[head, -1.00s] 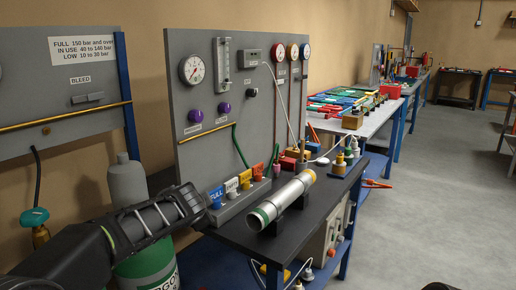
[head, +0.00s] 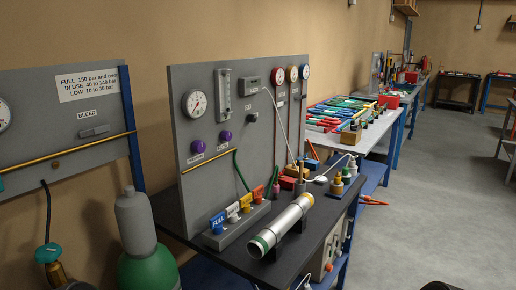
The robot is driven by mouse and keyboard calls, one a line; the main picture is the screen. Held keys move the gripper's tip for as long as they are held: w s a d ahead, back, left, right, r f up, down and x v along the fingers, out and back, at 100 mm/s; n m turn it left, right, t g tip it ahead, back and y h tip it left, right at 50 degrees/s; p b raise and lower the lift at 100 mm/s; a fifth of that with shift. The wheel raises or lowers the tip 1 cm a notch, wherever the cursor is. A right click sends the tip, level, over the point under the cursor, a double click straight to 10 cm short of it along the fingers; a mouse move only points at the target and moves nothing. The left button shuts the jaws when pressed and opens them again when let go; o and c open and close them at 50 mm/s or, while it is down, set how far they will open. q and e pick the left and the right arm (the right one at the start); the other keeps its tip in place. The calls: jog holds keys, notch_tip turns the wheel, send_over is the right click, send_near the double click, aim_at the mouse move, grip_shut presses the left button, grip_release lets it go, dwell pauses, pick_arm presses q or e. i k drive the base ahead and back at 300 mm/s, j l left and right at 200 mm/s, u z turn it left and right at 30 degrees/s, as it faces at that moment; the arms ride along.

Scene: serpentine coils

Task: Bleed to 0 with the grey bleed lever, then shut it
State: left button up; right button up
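The grey bleed lever (head: 95,131) sits on the grey panel at the left, just below the BLEED label (head: 85,113). It lies nearly level, tilted slightly up to the right. A round gauge (head: 3,116) is cut off by the left edge, so I cannot read it. A sign (head: 92,82) above gives bar ranges for full, in use and low.
A brass pipe (head: 70,163) runs along the panel below the lever. A grey-and-green cylinder (head: 142,245) stands before the blue post. A bench (head: 232,254) with another gauge panel (head: 183,82) stands to the right. Clear floor lies at the far right.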

aim_at(98, 130)
jog(key=u, duration=1.55)
jog(key=l+z, duration=0.25)
jog(key=z, duration=0.2)
